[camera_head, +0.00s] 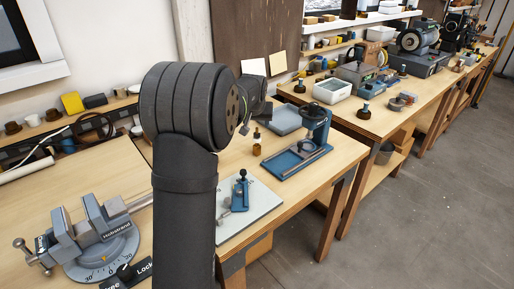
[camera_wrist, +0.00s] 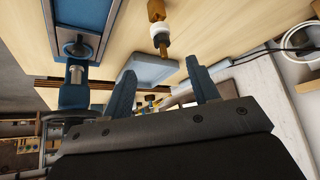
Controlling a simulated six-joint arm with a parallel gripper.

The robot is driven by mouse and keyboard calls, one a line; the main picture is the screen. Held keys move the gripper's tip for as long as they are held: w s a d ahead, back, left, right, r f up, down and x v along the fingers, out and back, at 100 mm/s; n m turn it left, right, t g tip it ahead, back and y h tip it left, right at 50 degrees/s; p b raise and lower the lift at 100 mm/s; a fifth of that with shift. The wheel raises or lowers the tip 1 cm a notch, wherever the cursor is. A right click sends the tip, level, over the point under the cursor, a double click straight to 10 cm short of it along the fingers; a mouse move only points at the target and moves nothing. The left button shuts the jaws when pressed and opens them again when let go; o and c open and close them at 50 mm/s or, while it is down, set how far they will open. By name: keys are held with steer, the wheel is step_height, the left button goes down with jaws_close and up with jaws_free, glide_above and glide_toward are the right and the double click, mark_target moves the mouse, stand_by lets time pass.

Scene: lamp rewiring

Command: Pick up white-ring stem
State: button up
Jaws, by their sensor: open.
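The white-ring stem (camera_wrist: 161,31) shows at the top middle of the wrist view, with a white ring between brown-orange ends. In the head view a small amber and dark piece (camera_head: 257,142) stands on the bench right of my arm; I cannot tell there if it has the white ring. My gripper (camera_wrist: 160,67) has its two blue fingers wide apart with nothing held between them. The stem lies beyond the fingertips, roughly in line with the gap, and apart from them.
A blue-grey tray (camera_head: 286,121) and a blue fixture (camera_head: 296,161) stand beside the amber piece. A pale board (camera_head: 257,207) with a small blue clamp (camera_head: 241,187) is nearer. A grey vise (camera_head: 95,240) is at front left. The bench's right edge borders open floor.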

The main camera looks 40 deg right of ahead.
mark_target(257, 134)
steer(key=x, duration=1.2)
steer(key=shift+w+f, duration=0.25)
steer(key=shift+f, duration=0.1)
jaws_close()
